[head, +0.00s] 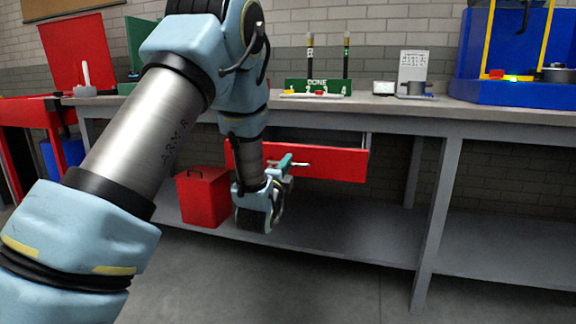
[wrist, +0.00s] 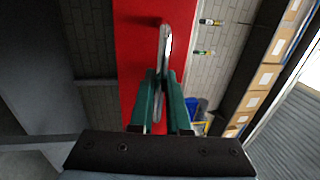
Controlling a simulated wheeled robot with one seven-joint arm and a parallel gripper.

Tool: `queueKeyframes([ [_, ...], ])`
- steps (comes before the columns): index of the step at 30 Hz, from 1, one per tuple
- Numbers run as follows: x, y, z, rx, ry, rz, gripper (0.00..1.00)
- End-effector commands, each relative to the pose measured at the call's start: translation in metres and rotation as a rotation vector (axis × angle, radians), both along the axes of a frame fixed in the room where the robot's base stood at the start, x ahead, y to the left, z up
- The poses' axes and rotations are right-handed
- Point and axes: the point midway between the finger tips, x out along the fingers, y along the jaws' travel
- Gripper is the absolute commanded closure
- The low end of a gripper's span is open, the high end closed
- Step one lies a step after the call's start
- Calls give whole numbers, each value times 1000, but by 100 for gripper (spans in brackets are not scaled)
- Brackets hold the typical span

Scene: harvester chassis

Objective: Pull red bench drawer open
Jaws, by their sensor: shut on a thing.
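The red bench drawer (head: 335,164) hangs under the grey workbench top, and its front stands out from the bench frame, with part of its side showing behind it. My gripper (head: 290,163) is at the drawer front, with its green fingers shut on the metal bar handle. In the wrist view the red drawer front (wrist: 132,50) fills the middle. The handle (wrist: 165,45) runs between the two green fingers of my gripper (wrist: 164,88). My arm hides the left part of the drawer in the head view.
A red box (head: 203,197) stands on the lower shelf left of my gripper. A grey bench leg (head: 437,215) is to the right. The floor in front is clear.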

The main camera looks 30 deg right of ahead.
Motion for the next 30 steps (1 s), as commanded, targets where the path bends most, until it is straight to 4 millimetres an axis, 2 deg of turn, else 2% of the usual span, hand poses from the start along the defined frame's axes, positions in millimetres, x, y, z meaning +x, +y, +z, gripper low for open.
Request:
queueKeyframes([
  [10, 0, 0, -1, 1, 1, 0, 100],
  [11, 0, 0, -1, 1, 1, 0, 83],
  [14, 0, 0, -1, 1, 1, 0, 73],
  [23, -2, 2, -1, 1, 1, 0, 73],
  [30, -28, 25, -9, 4, 4, -1, 73],
])
